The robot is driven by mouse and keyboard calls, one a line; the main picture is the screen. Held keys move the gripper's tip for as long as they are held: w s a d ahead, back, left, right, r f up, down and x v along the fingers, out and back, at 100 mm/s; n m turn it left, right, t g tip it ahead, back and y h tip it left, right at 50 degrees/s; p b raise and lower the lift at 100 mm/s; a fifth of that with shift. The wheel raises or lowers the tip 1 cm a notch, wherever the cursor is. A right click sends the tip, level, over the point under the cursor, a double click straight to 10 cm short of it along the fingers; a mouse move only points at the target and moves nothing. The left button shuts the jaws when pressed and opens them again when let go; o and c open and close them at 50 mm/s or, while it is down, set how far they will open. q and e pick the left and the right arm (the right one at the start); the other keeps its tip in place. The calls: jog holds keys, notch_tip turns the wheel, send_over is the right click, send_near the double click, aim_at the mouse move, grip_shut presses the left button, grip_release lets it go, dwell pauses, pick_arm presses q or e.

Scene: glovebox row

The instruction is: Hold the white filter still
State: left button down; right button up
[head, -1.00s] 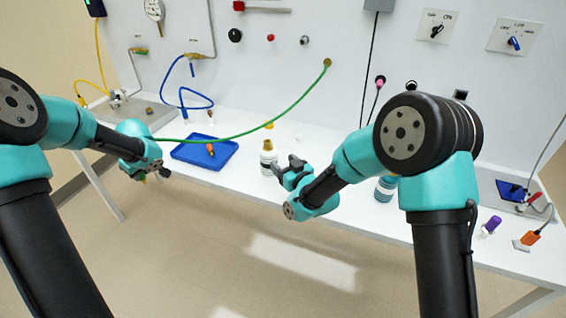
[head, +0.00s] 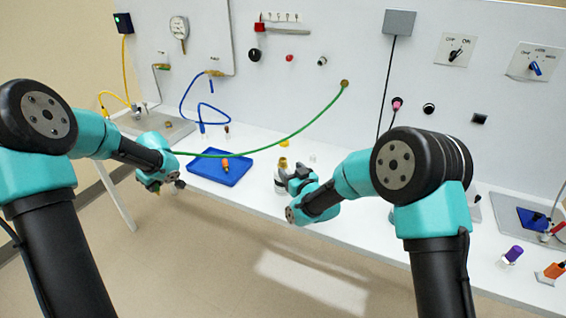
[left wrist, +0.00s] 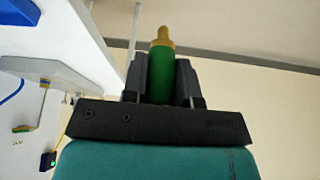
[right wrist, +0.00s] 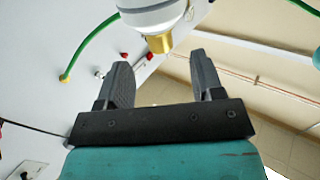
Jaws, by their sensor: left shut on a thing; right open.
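The white filter (head: 279,186) stands upright near the front edge of the bench, with a brass fitting on top. My right gripper (head: 292,178) is just right of it. In the right wrist view the filter's white body (right wrist: 152,14) and brass end (right wrist: 159,43) show just beyond the open fingers (right wrist: 158,62), roughly in line with the gap; I see no contact. My left gripper (head: 168,185) is shut on the green hose's end (left wrist: 162,80), whose brass tip sticks out past the fingers, in front of the bench.
The green hose (head: 290,143) runs from a wall port across to my left gripper. A blue tray (head: 222,176) with an orange-topped item lies left of the filter. A blue hose (head: 190,108) hangs at the panel. Purple (head: 514,254) and orange (head: 554,270) items stand at the right.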

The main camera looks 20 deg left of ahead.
aim_at(284, 164)
jog(key=x, duration=0.6)
jog(key=shift+w+a, duration=0.15)
grip_shut()
dwell(0.5)
dwell(0.8)
pick_arm(q)
jog(key=w+d+r+m+t, duration=0.15)
jog(key=w+d+r, duration=0.25)
jog(key=w+d, duration=0.4)
jog(key=w+d+r+m, duration=0.35)
jog(key=w+d, duration=0.25)
jog(key=d, duration=0.3)
jog(key=w+d+r+m, duration=0.1)
jog(key=w+d+r, duration=0.1)
jog(key=d, duration=0.5)
jog(key=w+d+r+m+t+h, duration=0.1)
jog(key=w+d+r+m, duration=0.1)
jog(key=d, duration=0.5)
jog(key=w+d+r+m+h, duration=0.1)
jog(key=d+r, duration=0.3)
jog(key=d, duration=0.4)
jog(key=shift+w+r+m, duration=0.15)
jog(key=shift+w+m, duration=0.15)
jog(key=shift+w, duration=0.25)
